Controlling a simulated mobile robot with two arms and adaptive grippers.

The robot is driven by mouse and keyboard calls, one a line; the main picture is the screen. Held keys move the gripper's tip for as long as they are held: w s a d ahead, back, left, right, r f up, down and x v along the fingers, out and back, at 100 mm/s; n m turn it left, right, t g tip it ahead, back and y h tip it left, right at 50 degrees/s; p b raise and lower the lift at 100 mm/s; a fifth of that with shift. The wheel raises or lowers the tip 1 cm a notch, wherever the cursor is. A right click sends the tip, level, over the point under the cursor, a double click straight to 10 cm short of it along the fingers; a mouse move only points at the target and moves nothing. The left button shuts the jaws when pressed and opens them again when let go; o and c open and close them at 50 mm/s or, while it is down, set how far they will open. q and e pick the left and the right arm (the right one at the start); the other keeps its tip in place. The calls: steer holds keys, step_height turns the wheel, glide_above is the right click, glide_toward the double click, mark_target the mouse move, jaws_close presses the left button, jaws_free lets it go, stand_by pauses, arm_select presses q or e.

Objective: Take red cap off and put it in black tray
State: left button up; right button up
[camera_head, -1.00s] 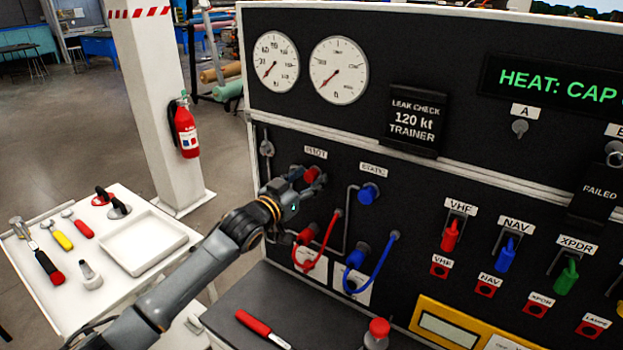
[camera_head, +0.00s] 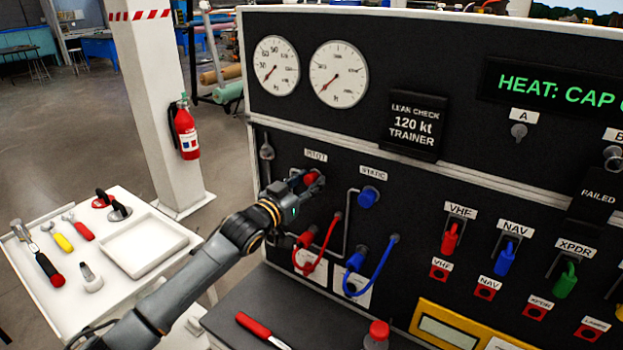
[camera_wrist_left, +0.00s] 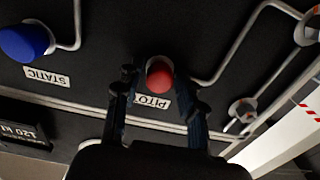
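The red cap (camera_head: 309,178) sits on the port labelled PITOT on the black panel; it also shows in the left wrist view (camera_wrist_left: 160,76). My left gripper (camera_head: 308,182) is at the cap. In the left wrist view its two fingers (camera_wrist_left: 160,84) stand on either side of the cap, spread, with a small gap showing. My right gripper is not in view. A tray (camera_head: 145,243) on the side cart looks white. I see no clearly black tray; a dark shelf (camera_head: 290,305) lies below the panel.
A blue cap (camera_head: 368,196) is on the STATIC port to the right. Red (camera_head: 325,243) and blue (camera_head: 379,268) hoses hang below. A red-handled tool (camera_head: 256,325) lies on the shelf. Several hand tools lie on the white cart (camera_head: 110,300).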

mark_target(308, 181)
arm_select(q)
jaws_close()
steer(key=shift+s, duration=0.1)
steer(key=shift+s+a+p, duration=0.35)
steer(key=shift+s+p, duration=0.05)
steer(key=shift+s+a+p, duration=0.35)
steer(key=shift+s+p, duration=0.05)
steer(key=shift+p, duration=0.2)
steer(key=shift+s+a, duration=0.2)
steer(key=shift+s, duration=0.1)
steer(key=shift+d+f, duration=0.1)
